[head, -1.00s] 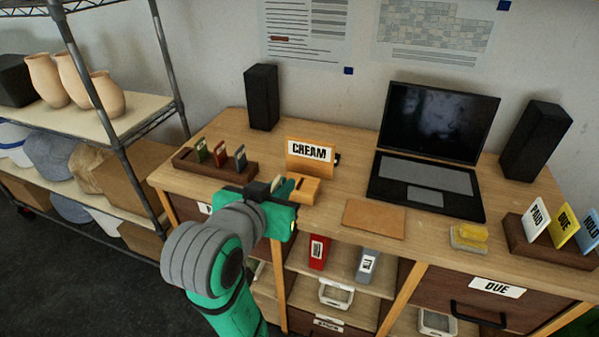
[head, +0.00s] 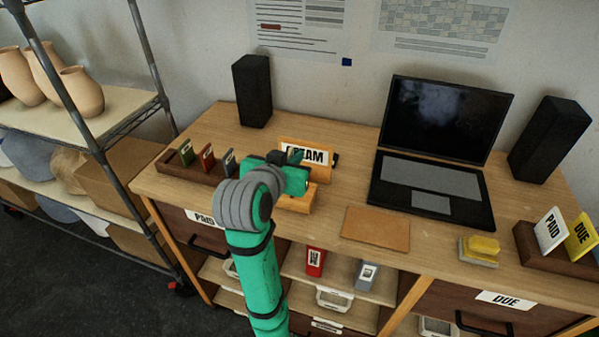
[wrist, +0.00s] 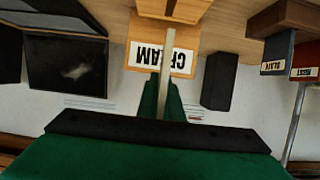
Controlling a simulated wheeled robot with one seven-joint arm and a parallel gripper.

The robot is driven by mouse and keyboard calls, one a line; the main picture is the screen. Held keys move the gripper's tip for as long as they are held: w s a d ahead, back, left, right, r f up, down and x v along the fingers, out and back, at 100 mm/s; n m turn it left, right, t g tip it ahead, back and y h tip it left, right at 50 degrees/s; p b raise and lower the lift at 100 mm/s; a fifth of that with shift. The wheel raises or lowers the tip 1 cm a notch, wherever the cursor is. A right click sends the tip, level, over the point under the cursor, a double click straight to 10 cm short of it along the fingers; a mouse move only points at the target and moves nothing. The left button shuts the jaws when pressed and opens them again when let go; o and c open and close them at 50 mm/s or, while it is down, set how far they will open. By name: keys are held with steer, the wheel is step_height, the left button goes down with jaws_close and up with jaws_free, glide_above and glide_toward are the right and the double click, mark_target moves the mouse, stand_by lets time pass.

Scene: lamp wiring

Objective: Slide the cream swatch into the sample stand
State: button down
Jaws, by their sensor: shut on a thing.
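The sample stand (head: 297,203) is a light wooden block on the desk, with a back plate lettered CREAM (head: 318,157). In the wrist view, which is upside down, the stand's block (wrist: 180,10) is at the top, with its label behind. My gripper (wrist: 164,88) is shut on the thin cream swatch (wrist: 167,72), seen edge-on between the green fingers and pointing toward the block. Whether the swatch touches the slot cannot be told. In the head view my gripper (head: 296,178) is just above the block, partly covering the label, and hides the swatch.
A dark rack (head: 207,171) with several upright coloured swatches stands left of the stand. A black speaker (head: 252,91) is behind. A laptop (head: 432,188), a tan mat (head: 376,229) and a yellow sponge (head: 484,247) are to the right.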

steer(key=w+f, duration=0.1)
steer(key=f, duration=0.1)
steer(key=w+d+f, duration=0.1)
steer(key=w+f, duration=0.1)
steer(key=shift+w+f, duration=0.15)
steer(key=shift+f, duration=0.1)
steer(key=shift+w+d+f, duration=0.1)
steer(key=shift+f, duration=0.95)
steer(key=shift+w+d+f, duration=0.1)
steer(key=shift+f, duration=0.95)
steer(key=c, duration=1.9)
jaws_free()
steer(key=shift+w+r, duration=0.1)
steer(key=shift+r, duration=0.1)
